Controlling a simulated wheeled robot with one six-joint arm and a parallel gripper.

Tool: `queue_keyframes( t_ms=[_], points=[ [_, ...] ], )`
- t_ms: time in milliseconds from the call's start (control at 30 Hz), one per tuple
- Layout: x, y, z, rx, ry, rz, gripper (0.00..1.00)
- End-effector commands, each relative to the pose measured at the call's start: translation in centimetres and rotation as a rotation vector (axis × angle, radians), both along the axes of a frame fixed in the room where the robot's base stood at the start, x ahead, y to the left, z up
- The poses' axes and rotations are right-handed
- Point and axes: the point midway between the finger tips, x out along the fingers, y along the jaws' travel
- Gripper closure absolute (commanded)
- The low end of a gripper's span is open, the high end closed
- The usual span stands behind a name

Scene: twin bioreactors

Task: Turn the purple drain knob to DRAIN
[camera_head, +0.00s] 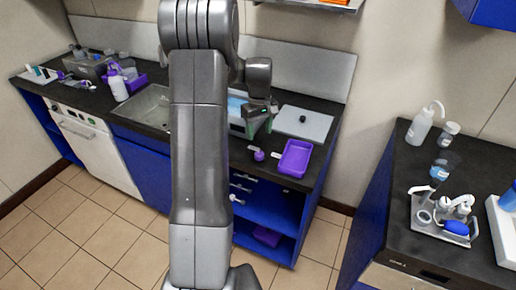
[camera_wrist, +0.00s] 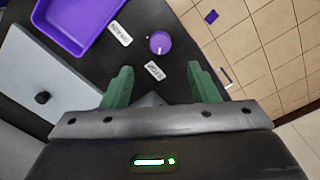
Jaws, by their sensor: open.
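The purple drain knob (camera_wrist: 160,43) is round and sits on the black counter near its front edge, ahead of my gripper (camera_wrist: 160,85) in the wrist view. Two small white labels, one at its left (camera_wrist: 119,33) and one below it (camera_wrist: 154,70), lie beside it; their lettering is too small to read surely. My gripper's green fingers are spread open with nothing between them, and apart from the knob. In the head view the knob (camera_head: 259,155) is left of a purple tray, and my gripper (camera_head: 262,120) is behind it over the counter.
The purple tray (camera_head: 296,157) lies close to the knob. A grey plate with a black knob (camera_head: 303,121) is behind the tray. A sink (camera_head: 150,107) is at the left. The counter's front edge is close to the knob, with tiled floor (camera_wrist: 245,40) beyond.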

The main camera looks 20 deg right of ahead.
Motion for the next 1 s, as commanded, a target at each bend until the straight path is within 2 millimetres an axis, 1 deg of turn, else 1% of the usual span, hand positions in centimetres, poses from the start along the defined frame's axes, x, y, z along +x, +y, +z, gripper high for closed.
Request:
queue_keyframes(
  t_ms=[33,200,400,500,600,900,933,1000],
  points=[
    [-0.1,0.1,-1.2,0.003,0.006,0.0,0.46],
    [-0.1,0.1,-4.8,0.003,0.006,0.0,0.46],
    [-0.1,0.1,-8.1,0.002,0.003,0.0,0.46],
    [0.0,0.1,-9.1,0.001,0.002,0.0,0.46],
    [0.0,0.1,-9.6,0.001,0.001,0.0,0.46],
    [0.0,0.1,-9.8,0.0,0.0,-0.001,0.46],
    [0.0,0.1,-9.8,0.0,0.0,-0.001,0.48],
    [0.0,0.1,-9.8,0.0,0.0,-0.001,0.62]
  ],
)
